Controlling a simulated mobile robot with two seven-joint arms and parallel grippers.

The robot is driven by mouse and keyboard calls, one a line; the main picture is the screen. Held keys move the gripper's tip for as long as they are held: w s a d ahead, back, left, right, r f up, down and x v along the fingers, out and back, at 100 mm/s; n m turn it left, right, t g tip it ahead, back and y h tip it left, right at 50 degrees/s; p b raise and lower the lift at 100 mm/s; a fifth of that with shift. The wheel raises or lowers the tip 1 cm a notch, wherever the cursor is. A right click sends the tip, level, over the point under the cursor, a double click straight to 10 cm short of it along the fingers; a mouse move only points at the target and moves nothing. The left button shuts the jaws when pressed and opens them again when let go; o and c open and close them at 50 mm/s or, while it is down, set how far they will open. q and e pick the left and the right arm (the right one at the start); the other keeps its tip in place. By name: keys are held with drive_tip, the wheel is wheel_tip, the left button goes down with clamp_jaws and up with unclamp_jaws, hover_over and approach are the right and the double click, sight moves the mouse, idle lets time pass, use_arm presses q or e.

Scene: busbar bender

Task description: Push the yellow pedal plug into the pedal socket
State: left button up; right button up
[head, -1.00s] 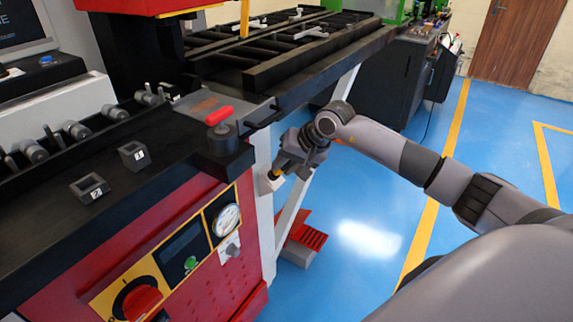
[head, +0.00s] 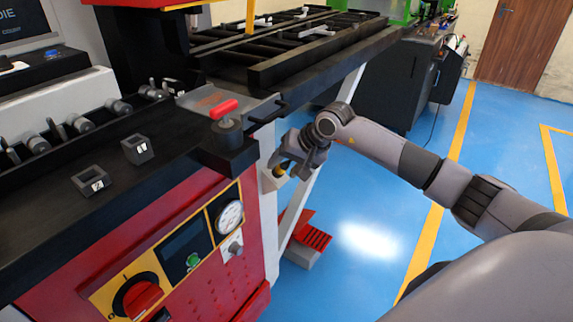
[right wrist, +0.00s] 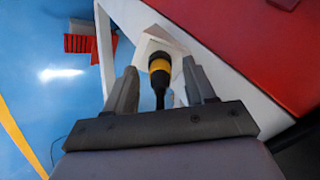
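The yellow pedal plug (right wrist: 160,67), with a black tail, shows between my right gripper's fingers in the right wrist view. Its far end meets a pale box (right wrist: 143,50), which looks like the pedal socket; how deep it sits is hidden. In the head view the plug is a small yellow spot (head: 281,172) by the pale box (head: 267,182) at the machine's leg. My right gripper (head: 287,168) surrounds the plug; in the right wrist view its fingers (right wrist: 160,82) stand apart with a gap on each side. My left gripper is out of view.
The red machine front (head: 205,250) with dials stands to the left, under a black bench carrying a red-handled knob (head: 224,109). A red foot pedal (head: 312,237) lies on the blue floor below. A white brace (head: 300,205) runs close to the gripper. Floor at right is clear.

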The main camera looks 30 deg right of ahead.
drive_tip(key=shift+s+d+r, duration=0.15)
drive_tip(key=shift+r, duration=0.15)
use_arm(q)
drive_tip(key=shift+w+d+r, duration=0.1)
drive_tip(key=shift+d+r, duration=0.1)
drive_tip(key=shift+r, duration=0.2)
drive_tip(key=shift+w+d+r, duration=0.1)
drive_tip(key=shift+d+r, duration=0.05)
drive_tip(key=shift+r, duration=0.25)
use_arm(e)
drive_tip(key=v, duration=0.6)
drive_tip(key=shift+s+r, duration=0.15)
drive_tip(key=shift+s, duration=0.05)
